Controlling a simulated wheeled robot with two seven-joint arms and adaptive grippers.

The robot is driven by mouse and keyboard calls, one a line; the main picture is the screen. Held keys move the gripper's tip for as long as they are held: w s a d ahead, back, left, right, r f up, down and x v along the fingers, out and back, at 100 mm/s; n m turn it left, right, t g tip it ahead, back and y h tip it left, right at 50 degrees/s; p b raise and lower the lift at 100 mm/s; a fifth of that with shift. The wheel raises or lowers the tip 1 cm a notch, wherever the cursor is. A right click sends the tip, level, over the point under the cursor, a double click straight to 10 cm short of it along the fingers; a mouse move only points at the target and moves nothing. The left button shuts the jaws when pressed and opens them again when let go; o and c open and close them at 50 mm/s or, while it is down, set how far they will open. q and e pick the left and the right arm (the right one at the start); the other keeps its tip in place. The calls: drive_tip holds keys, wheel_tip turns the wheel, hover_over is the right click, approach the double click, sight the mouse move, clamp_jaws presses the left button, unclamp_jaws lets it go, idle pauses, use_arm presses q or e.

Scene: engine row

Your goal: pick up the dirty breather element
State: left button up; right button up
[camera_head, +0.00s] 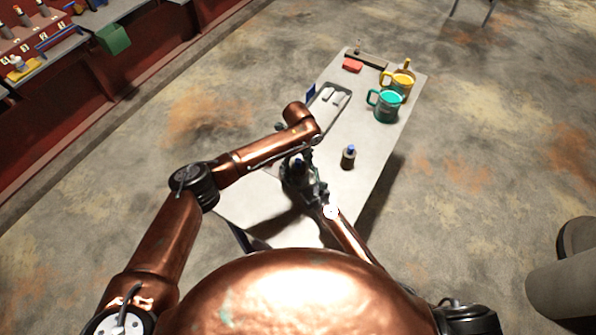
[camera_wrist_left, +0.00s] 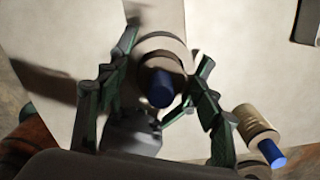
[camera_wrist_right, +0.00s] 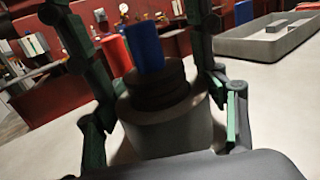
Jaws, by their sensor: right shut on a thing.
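A breather element with a blue tip (camera_wrist_right: 148,48), dark upper rings and a grey-brown body (camera_wrist_right: 165,130) stands between the fingers of my right gripper (camera_wrist_right: 160,85), which is shut on it. In the left wrist view an element with a blue tip (camera_wrist_left: 161,88) lies between the spread fingers of my left gripper (camera_wrist_left: 155,75), which looks open. In the head view both grippers meet over the table, and the arms hide most of the held element. A second blue-tipped element (camera_head: 348,158) stands free on the table to the right; it also shows in the left wrist view (camera_wrist_left: 257,126).
The narrow pale table (camera_head: 375,140) holds a grey tray (camera_head: 318,122), a teal mug (camera_head: 386,106), a yellow mug (camera_head: 401,82) and a red block (camera_head: 352,65) farther back. Red workbenches (camera_head: 140,45) stand at the left. Bare tabletop lies around the free element.

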use_arm(q)
drive_tip(key=c, duration=1.2)
wheel_tip(320, 180, up, 10)
drive_tip(key=shift+r, duration=0.1)
drive_tip(key=o, duration=0.5)
drive_tip(key=c, duration=0.6)
